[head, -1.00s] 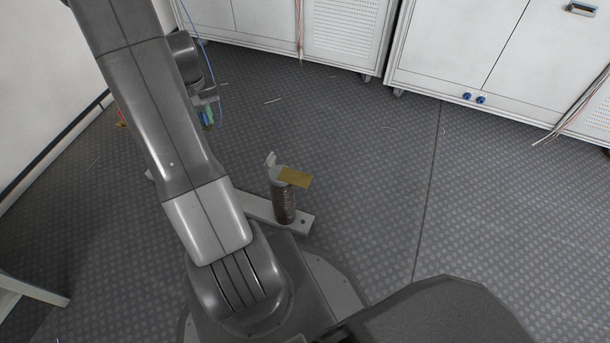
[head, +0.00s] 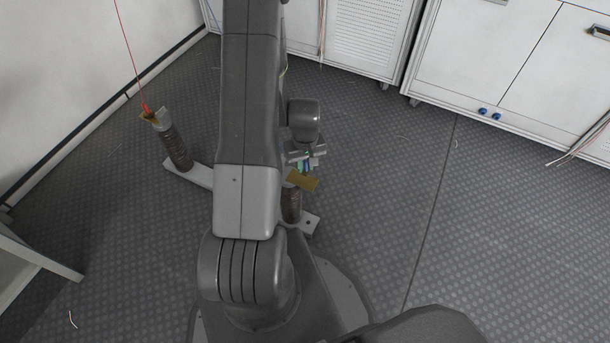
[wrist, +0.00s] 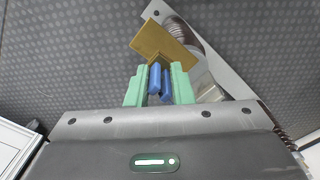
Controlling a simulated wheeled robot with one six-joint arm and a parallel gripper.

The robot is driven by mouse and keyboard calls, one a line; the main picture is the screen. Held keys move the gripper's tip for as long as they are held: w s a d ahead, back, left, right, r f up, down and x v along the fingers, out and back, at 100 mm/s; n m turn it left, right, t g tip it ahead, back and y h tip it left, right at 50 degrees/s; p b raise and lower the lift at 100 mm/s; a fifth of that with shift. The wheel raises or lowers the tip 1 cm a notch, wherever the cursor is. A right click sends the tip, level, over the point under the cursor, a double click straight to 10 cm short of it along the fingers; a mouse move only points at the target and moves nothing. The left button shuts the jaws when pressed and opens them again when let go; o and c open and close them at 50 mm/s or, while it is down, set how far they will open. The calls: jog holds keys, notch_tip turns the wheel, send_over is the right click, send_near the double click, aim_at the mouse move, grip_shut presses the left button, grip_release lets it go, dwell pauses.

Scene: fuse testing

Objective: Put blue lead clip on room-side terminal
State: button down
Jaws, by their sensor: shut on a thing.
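My gripper (wrist: 160,88) has green fingers shut on the blue lead clip (wrist: 155,80), whose two blue halves show between them in the wrist view. In the head view my gripper (head: 306,163) is just above the room-side terminal's brass plate (head: 303,181). That plate (wrist: 168,47) lies just beyond the clip's tip in the wrist view. I cannot tell whether they touch. The terminal's brown ribbed post (head: 291,205) stands on a grey bar, partly hidden by my arm. The other terminal (head: 175,148) stands at the left with a red clip (head: 147,109) on it.
A red lead (head: 127,45) runs up from the red clip. White cabinets (head: 500,70) stand along the back, with loose wires (head: 580,143) at the right. A white wall is at the left. The patterned floor (head: 390,200) to the right is clear.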

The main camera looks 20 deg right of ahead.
aim_at(305, 173)
jog(key=shift+f+b, duration=0.55)
jog(key=shift+f, duration=1.75)
jog(key=shift+f, duration=0.2)
jog(key=c, duration=1.3)
grip_release()
jog(key=shift+r, duration=0.1)
notch_tip(305, 173, up, 12)
jog(key=p, duration=0.3)
jog(key=shift+r+p, duration=0.15)
jog(key=shift+p, duration=0.15)
